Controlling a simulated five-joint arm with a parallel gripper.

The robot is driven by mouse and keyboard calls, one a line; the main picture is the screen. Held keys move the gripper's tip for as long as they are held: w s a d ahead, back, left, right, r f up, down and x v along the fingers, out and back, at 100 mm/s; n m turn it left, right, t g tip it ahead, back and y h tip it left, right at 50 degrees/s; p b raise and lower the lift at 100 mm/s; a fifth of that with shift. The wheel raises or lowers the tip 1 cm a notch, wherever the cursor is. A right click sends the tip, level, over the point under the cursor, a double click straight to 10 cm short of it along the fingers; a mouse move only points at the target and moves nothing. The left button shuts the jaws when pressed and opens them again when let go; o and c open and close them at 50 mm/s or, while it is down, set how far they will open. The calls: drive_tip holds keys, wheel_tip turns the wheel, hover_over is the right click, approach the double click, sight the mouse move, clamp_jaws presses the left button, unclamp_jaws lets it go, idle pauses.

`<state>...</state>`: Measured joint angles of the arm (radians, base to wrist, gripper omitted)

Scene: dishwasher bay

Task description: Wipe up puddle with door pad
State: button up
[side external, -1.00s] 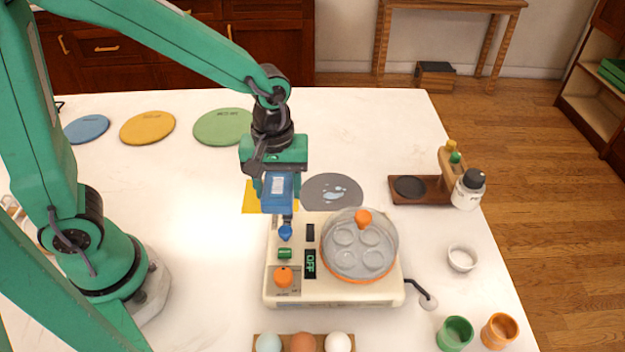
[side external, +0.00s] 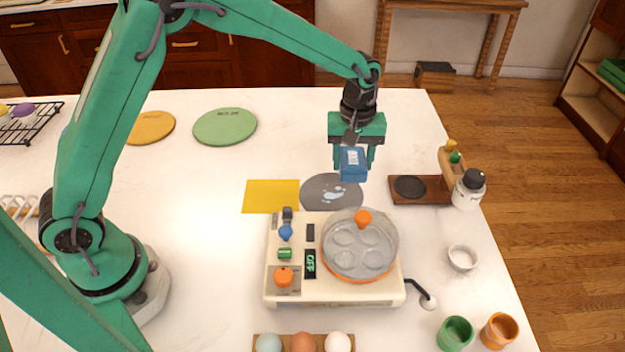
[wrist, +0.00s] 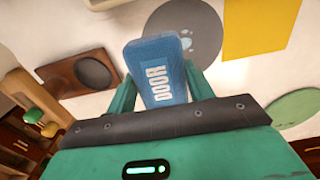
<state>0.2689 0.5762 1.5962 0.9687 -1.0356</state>
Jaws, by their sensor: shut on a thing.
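My gripper (side external: 354,165) is shut on a blue pad (side external: 353,163). In the wrist view the pad (wrist: 158,72) reads "DOOR" and sits between the two green fingers. The puddle (side external: 335,193) is a patch of pale blue drops on a round grey mat (side external: 318,204). In the side view the pad is above the right part of the mat, seemingly raised off it. In the wrist view the grey mat (wrist: 205,30) lies beyond the pad, with a bit of the puddle (wrist: 186,40) showing at the pad's edge.
A cream cooker (side external: 290,298) with a lidded round pan stands just in front of the mat. A yellow square (side external: 270,197) lies left of it. A brown tray (side external: 430,197) with bottles stands to the right. Open table lies behind the mat.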

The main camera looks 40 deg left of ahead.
drive_tip(key=shift+w+f, duration=0.25)
drive_tip(key=shift+w, duration=0.4)
